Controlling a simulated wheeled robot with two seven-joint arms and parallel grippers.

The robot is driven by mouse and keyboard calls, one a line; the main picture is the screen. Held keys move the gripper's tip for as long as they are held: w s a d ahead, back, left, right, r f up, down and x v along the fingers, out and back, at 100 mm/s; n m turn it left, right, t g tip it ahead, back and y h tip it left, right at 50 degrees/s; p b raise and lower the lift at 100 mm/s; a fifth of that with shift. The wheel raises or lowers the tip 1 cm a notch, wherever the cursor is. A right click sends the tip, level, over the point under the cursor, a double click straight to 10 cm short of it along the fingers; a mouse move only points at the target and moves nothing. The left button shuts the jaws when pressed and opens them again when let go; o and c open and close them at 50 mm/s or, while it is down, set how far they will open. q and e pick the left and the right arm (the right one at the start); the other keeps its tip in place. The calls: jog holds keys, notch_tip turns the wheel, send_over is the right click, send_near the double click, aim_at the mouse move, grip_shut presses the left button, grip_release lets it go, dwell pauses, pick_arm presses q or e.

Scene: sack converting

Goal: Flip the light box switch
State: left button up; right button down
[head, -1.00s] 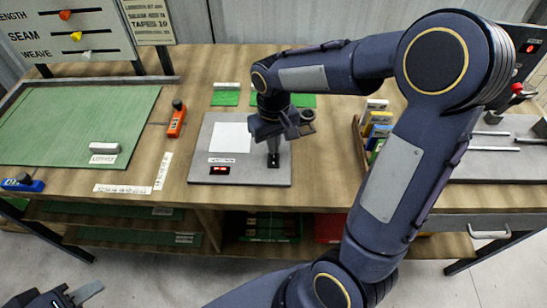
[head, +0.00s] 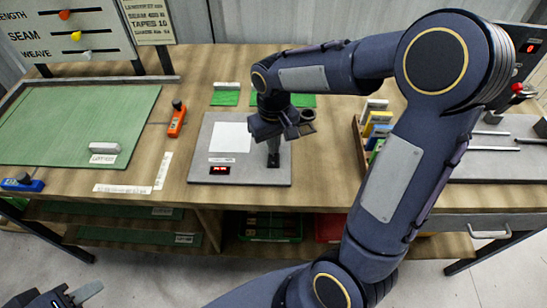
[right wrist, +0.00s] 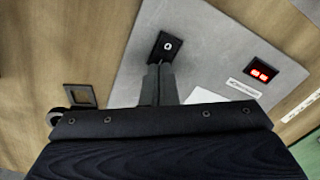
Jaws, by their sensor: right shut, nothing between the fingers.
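The light box (head: 200,150) is a flat grey panel with a white square, a label and a small red-lit window (head: 220,170), which also shows in the right wrist view (right wrist: 262,73). A black switch plate with a pale round mark, the light box switch (right wrist: 165,46), sits near its edge. My right gripper (head: 273,160) is shut and empty, its fingertips pointing down at the switch. In the right wrist view the fingertips (right wrist: 158,66) reach its lower edge; contact is unclear. My left gripper (head: 70,296) is at the bottom left, partly cut off, far from the light box.
A green mat (head: 70,125) with a white block lies left. An orange tool (head: 177,119) stands between mat and light box. A holder with several coloured blocks (head: 376,122) stands right of the panel, behind my right arm. A blue tool (head: 22,184) lies at the left front edge.

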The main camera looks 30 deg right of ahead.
jog(key=shift+f+b, duration=0.6)
jog(key=shift+f, duration=0.25)
dwell(0.3)
notch_tip(320, 180, up, 7)
jog(key=p, duration=0.6)
jog(key=shift+r, duration=0.1)
dwell(0.3)
